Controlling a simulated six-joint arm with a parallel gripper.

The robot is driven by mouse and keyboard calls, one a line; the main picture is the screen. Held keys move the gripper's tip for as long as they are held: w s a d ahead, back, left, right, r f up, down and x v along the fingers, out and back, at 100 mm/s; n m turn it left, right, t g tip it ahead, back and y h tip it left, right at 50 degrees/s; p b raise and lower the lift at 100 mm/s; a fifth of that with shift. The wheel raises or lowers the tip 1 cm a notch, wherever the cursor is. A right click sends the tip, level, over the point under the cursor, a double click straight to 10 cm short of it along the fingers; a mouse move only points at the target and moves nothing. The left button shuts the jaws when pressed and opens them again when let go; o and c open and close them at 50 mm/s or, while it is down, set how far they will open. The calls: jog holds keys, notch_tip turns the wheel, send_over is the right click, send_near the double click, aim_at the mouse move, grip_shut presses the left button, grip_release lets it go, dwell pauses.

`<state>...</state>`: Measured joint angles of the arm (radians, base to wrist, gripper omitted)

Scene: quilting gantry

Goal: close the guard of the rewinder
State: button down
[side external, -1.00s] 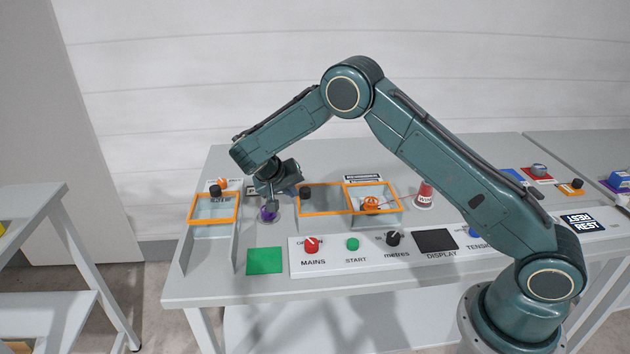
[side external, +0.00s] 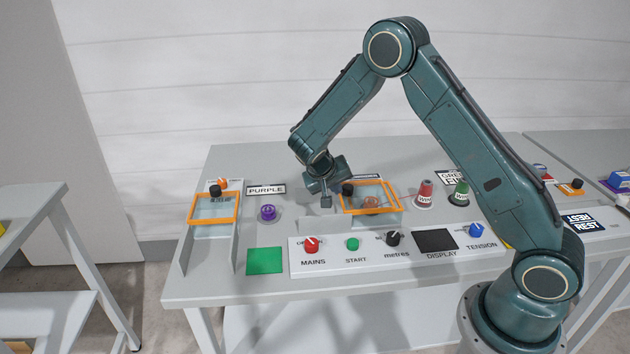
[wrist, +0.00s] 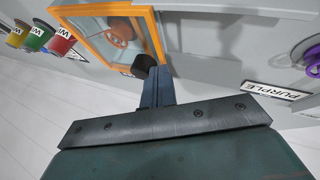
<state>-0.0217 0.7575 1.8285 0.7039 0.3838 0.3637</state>
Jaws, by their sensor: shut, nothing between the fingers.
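An orange-framed clear guard (side external: 385,185) with a black knob (side external: 348,189) lies over the bay that holds an orange spool (side external: 370,202). The guard also shows in the wrist view (wrist: 88,40), with the spool seen through it. My gripper (side external: 326,203) is shut and empty, just left of the knob. In the wrist view my shut fingers (wrist: 158,72) are right up against the knob (wrist: 145,64) or very near it; I cannot tell if they touch. Any small gap at the guard's end is too small to tell.
A second orange-framed guard (side external: 213,209) with its own knob is at left. A purple spool (side external: 267,212) stands left of my gripper. Red (side external: 424,195) and green (side external: 459,193) spools stand right. A control panel (side external: 325,266) runs along the front.

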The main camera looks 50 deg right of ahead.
jog(key=shift+s+d, duration=1)
jog(key=shift+s, duration=0.15)
jog(key=shift+s, duration=0.1)
jog(key=shift+w+a, duration=0.35)
jog(key=shift+a, duration=0.05)
jog(key=w+a, duration=0.2)
jog(key=a, duration=0.1)
send_near(349, 189)
jog(key=a, duration=0.1)
jog(key=w+a+r, duration=0.1)
jog(key=a, duration=0.1)
jog(key=w+a, duration=0.1)
jog(key=shift+w+a+r, duration=0.2)
jog(key=shift+w+a, duration=0.05)
jog(key=shift+a, duration=0.1)
